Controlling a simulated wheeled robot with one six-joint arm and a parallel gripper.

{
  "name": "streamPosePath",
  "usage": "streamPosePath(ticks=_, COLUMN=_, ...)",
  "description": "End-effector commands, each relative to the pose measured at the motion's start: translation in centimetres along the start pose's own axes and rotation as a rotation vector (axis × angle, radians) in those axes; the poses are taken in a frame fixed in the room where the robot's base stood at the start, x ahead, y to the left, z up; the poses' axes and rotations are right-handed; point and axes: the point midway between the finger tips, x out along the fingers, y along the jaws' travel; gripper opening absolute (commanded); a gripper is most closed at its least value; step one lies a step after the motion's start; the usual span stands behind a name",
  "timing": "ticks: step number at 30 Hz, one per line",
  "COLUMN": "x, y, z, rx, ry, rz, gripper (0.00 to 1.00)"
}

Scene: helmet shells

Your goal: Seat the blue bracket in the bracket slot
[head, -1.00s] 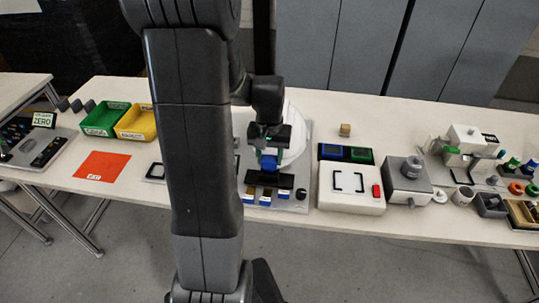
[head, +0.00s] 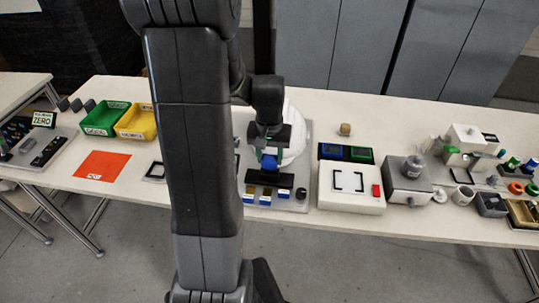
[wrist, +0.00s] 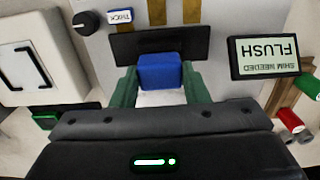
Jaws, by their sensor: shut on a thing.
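The blue bracket (head: 269,162) is between the green fingers of my gripper (head: 269,157), which is shut on it. In the wrist view the bracket (wrist: 160,70) is a small blue block, with a green finger on each side. A long black bar (wrist: 160,45) lies just beyond it, overlapped by the bracket's upper edge; I cannot tell whether they touch. In the head view the black bar (head: 269,178) is just in front of the bracket. The white rounded shell (head: 294,140) is behind my gripper. The bracket slot cannot be made out.
A display reading "SHIM NEEDED FLUSH" (wrist: 268,57) stands right of the bar in the wrist view, and a black knob (wrist: 87,22) stands left. Blue-fronted blocks (head: 265,199) line the station's front. A white box (head: 350,190) stands close by on the right.

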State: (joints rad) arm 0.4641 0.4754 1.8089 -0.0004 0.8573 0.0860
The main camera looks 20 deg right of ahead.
Motion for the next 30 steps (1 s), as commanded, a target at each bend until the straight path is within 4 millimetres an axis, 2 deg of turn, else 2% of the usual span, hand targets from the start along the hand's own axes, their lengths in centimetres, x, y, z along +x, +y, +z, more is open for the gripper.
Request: streamPosePath(ticks=30, x=0.94, y=0.0, z=0.0, rx=0.0, ry=0.0, rz=0.0, gripper=0.25)
